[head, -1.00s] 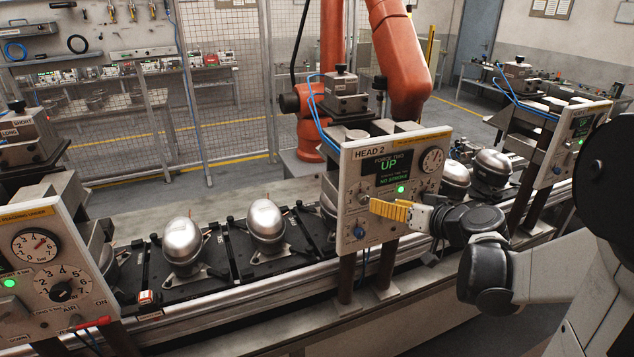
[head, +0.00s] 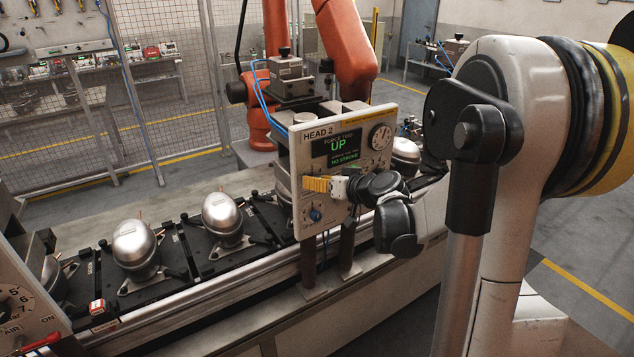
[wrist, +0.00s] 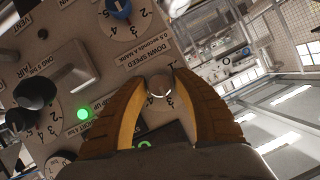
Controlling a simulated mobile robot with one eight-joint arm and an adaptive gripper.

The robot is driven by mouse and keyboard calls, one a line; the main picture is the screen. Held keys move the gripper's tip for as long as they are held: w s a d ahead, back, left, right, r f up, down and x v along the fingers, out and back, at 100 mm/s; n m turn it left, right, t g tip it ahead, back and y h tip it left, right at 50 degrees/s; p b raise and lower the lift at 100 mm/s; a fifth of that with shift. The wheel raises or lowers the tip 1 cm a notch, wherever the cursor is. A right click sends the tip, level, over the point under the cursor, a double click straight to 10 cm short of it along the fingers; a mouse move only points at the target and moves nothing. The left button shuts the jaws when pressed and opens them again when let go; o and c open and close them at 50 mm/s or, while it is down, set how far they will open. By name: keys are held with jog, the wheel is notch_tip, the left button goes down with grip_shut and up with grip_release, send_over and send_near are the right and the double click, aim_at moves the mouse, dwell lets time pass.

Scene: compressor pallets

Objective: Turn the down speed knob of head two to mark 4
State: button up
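The head two panel (head: 302,160) is a pale upright box with a gauge and a green screen reading UP. My gripper (head: 304,184), with yellow fingers, reaches its face from the right. In the wrist view my gripper (wrist: 160,80) has one fingertip on each side of the small metallic down speed knob (wrist: 160,90).
A blue knob (wrist: 118,8) with its own dial, a dark knob (wrist: 35,92) and a lit green lamp (wrist: 83,115) are on the same panel. Silver compressors (head: 222,215) stand on the line to the left. An orange robot arm (head: 345,45) stands behind.

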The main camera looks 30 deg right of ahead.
grip_shut()
jog(key=shift+f+b, duration=0.1)
jog(key=shift+b, duration=0.2)
jog(key=shift+d+f+m+y+b, duration=0.1)
jog(key=shift+m+y+b, duration=0.5)
jog(key=shift+m+b, duration=0.25)
jog(key=shift+m+t+y+b, duration=0.3)
jog(key=shift+m+y+b, duration=0.4)
jog(key=shift+m+b, duration=0.55)
jog(key=m+y+b, duration=0.1)
jog(key=m+b, duration=0.1)
jog(key=shift+m+t+y, duration=0.3)
jog(key=shift+t, duration=0.1)
jog(key=shift+m+t+y+b, duration=0.3)
jog(key=shift+m+b, duration=0.5)
jog(key=shift+m, duration=0.1)
